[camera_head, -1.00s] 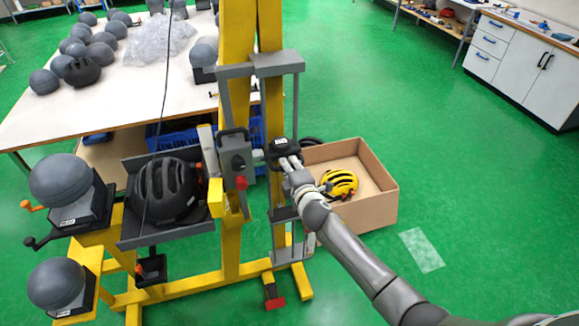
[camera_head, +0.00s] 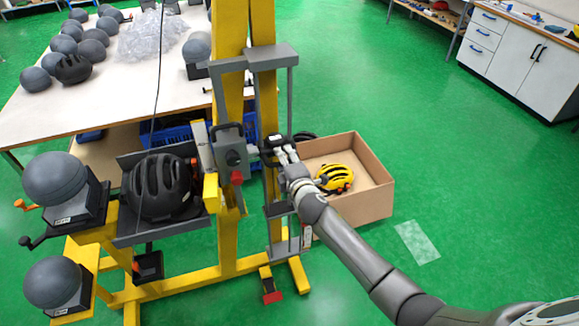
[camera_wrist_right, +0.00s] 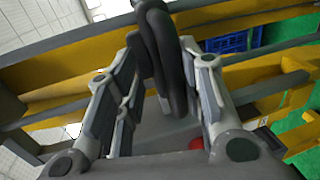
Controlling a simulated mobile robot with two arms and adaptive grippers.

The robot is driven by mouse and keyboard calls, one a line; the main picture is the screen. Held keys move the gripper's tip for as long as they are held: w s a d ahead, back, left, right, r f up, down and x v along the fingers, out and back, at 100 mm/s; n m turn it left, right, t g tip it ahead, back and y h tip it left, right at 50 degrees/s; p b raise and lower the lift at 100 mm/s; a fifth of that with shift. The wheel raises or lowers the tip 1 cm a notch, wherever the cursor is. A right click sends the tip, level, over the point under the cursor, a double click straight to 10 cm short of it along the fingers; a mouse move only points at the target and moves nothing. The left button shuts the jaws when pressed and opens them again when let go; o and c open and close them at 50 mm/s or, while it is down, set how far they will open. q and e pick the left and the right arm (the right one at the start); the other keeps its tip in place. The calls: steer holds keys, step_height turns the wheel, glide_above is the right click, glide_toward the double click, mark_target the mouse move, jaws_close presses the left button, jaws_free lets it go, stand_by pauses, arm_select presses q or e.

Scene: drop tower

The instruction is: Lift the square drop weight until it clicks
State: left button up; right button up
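A square grey block (camera_head: 232,152) with a dark loop on top and a red knob sits at the yellow uprights in the head view. I cannot tell for certain whether this is the drop weight. My right gripper (camera_head: 275,146) is beside the right upright, just right of this block. In the right wrist view, my right gripper (camera_wrist_right: 163,55) has its two fingers on either side of a thick black handle (camera_wrist_right: 172,70), which fills the gap at the fingertips. A grey body lies below the handle, partly hidden by the fingers. My left gripper is not in view.
A black helmet (camera_head: 160,187) rests on a grey tray at left. Dark grey headforms and a white table (camera_head: 110,105) are behind.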

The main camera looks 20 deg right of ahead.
steer(key=v, duration=1.1)
steer(key=shift+s, duration=0.3)
steer(key=s+d+f+m+g+b, duration=0.2)
steer(key=s+f, duration=0.3)
steer(key=f, duration=0.7)
steer(key=s+d+f+m+g+b, duration=0.1)
steer(key=s+f+m+g, duration=0.25)
steer(key=f, duration=0.85)
steer(key=s+d+f+m+g+b, duration=0.15)
steer(key=s+f, duration=0.35)
steer(key=f, duration=0.7)
steer(key=s+f+m+g+b, duration=0.1)
steer(key=s+f+m+g, duration=0.1)
steer(key=s+f, duration=0.6)
steer(key=s+f+m+g+b, duration=0.2)
steer(key=s+f, duration=0.5)
steer(key=s, duration=0.9)
steer(key=s+f+m+g+b, duration=0.2)
steer(key=s+f+m, duration=0.3)
steer(key=s+f, duration=0.3)
steer(key=s+d+g, duration=0.1)
steer(key=s, duration=0.3)
steer(key=shift+f+g+h, duration=0.3)
steer(key=shift+f, duration=0.05)
